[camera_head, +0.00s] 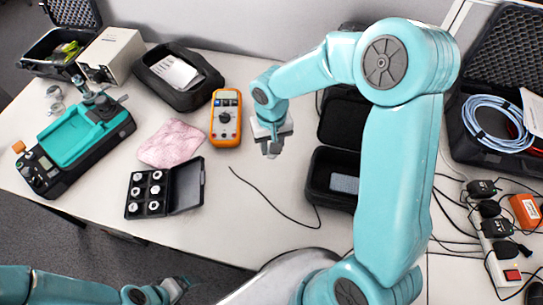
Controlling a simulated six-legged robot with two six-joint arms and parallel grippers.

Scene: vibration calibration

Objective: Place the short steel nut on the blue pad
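Several small silver pieces (155,190), which look like nuts or weights, sit in rows in an open black case (187,186); I cannot tell which is the short steel nut. A teal flat-topped device (80,135) stands at the left of the table, and a small blue-grey pad (344,184) lies in another open black case. I cannot tell which is the blue pad. My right gripper (272,150) points down above the middle of the table, right of the silver pieces; its finger gap is unclear. My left gripper (180,287) is low at the bottom, off the table's front edge, partly blurred into the background.
An orange multimeter (226,118) and a pink cloth (171,143) lie between the device and my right gripper. A thin black cable (262,196) crosses the table's middle. A black box (179,77) stands behind, and power plugs (490,208) crowd the right side.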

